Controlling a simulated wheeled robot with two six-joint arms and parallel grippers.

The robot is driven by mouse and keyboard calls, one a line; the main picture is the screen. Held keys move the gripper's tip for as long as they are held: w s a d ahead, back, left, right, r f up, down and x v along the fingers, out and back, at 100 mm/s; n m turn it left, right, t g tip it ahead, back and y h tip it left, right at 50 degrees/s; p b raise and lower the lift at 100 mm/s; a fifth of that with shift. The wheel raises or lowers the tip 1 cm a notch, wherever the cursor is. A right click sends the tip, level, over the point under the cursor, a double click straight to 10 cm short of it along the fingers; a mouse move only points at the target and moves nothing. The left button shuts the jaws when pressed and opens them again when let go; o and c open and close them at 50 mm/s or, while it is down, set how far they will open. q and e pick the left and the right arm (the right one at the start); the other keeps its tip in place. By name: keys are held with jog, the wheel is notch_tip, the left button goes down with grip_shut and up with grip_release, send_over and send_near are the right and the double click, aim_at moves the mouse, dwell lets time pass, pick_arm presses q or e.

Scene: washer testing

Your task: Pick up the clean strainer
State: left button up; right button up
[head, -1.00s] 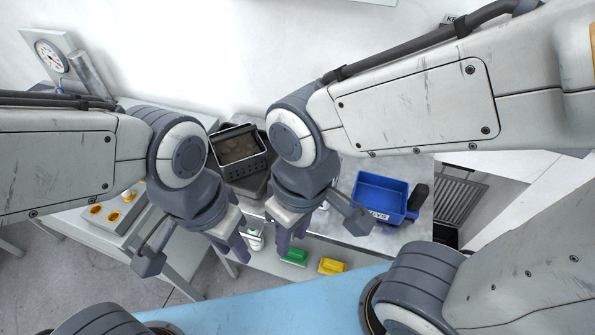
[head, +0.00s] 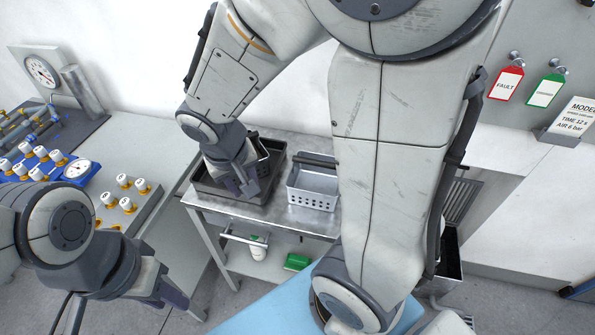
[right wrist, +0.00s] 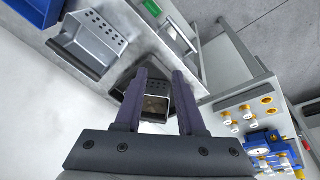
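A light grey perforated strainer (head: 313,188) stands on the metal table, looking empty and clean; it also shows in the right wrist view (right wrist: 92,42). A dark strainer (head: 264,156) sits in a black tray (head: 205,184), partly hidden by my right gripper. The right wrist view shows brown contents in this dark strainer (right wrist: 155,104). My right gripper (head: 240,186) is over the tray, left of the light grey strainer. Its fingers (right wrist: 160,72) are apart with nothing clearly held. My left gripper (head: 168,292) is low at the left, away from both strainers; its finger gap is unclear.
A side table at left holds a grey block with white-topped fittings (head: 125,204) and a blue fixture (head: 78,170). A green bin (head: 297,262) is on the lower shelf. A blue bin (right wrist: 38,12) shows in the right wrist view. My right arm hides the table's right part.

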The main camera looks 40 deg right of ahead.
aim_at(292, 171)
jog(key=w+d+f+m+h, duration=0.1)
jog(key=w+d+f+m, duration=0.15)
jog(key=d, duration=0.25)
jog(key=w+d+f+m+b, duration=0.1)
jog(key=w+d+f+m, duration=0.15)
jog(key=d, duration=0.25)
jog(key=w+d+f+m+h, duration=0.1)
jog(key=w+d+f+m, duration=0.1)
jog(key=d+f, duration=0.15)
jog(key=shift+m, duration=0.6)
jog(key=x, duration=0.3)
jog(key=w+b+x, duration=0.1)
jog(key=x, duration=0.2)
jog(key=d+b+x, duration=0.1)
jog(key=x, duration=0.3)
jog(key=shift+w+d+r, duration=0.1)
jog(key=shift+w+r, duration=0.05)
jog(key=shift+r, duration=0.2)
jog(key=shift+w+d+f, duration=0.15)
jog(key=shift+d+f, duration=0.05)
jog(key=shift+f, duration=0.25)
grip_shut()
